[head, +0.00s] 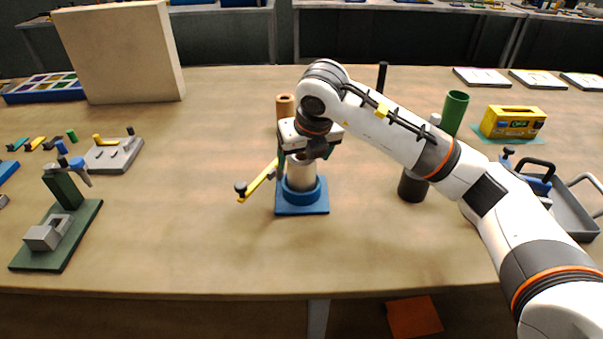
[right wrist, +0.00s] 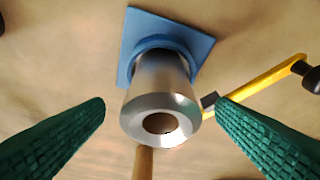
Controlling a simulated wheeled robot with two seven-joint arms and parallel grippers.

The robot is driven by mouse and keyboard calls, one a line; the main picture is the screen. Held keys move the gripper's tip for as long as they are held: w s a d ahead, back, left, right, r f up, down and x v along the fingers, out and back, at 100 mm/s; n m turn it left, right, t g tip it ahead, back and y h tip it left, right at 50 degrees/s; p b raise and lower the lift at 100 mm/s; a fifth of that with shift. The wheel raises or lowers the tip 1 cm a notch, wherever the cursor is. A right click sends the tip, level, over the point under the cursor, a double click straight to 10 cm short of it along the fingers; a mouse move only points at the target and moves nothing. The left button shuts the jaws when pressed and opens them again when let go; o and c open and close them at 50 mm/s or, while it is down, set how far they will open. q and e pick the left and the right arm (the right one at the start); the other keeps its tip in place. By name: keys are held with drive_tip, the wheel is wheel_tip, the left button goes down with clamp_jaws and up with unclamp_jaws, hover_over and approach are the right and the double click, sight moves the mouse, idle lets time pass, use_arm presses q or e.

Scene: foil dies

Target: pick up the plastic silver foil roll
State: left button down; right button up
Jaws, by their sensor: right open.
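The silver foil roll (head: 301,174) stands upright in a round blue holder with a square base (head: 302,209) near the middle of the table. In the right wrist view the roll (right wrist: 160,103) shows its top end and dark central hole, with the blue base (right wrist: 168,30) behind it. My right gripper (head: 300,165) is over the roll in the head view. In the right wrist view its green ridged fingers (right wrist: 160,112) are open, one on each side of the roll and apart from it. My left gripper is not in view.
A yellow bar with a dark knob (head: 258,181) reaches out left of the holder. A brown tube (head: 286,104) stands behind it. A dark cylinder (head: 412,187) and green tube (head: 454,112) stand to the right. The front middle of the table is clear.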

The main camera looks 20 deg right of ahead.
drive_tip(key=x, duration=0.5)
drive_tip(key=shift+w+f+p, duration=0.1)
drive_tip(key=shift+f+p, duration=0.25)
drive_tip(key=shift+p, duration=0.05)
drive_tip(key=shift+c, duration=0.3)
drive_tip(key=c, duration=1.1)
